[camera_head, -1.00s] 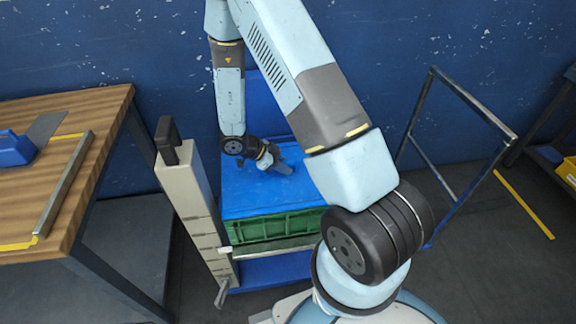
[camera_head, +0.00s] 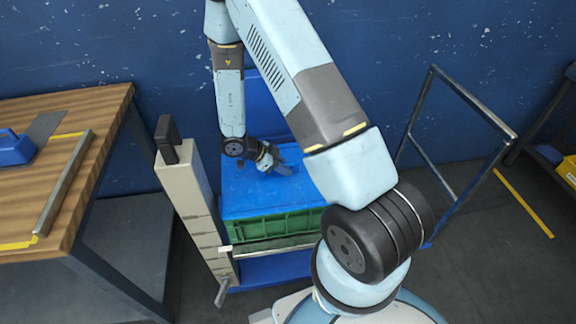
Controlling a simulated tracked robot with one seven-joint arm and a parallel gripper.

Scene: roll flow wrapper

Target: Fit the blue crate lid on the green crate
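The green crate (camera_head: 275,226) stands on a blue platform beside the light grey post. The blue lid (camera_head: 245,200) lies flat over the top of the crate, and its front edge runs along the crate's upper rim. My arm hides part of the lid's right side. My gripper (camera_head: 284,169) is low over the lid, at or just above its surface. Its fingers are small and dark here, so I cannot tell whether they are open or shut, or whether they touch the lid.
A wooden workbench (camera_head: 70,110) with a blue tool and a metal bar is at the left. The grey post (camera_head: 192,205) with a black handle stands close left of the crate. A metal frame (camera_head: 470,185) rises at the right.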

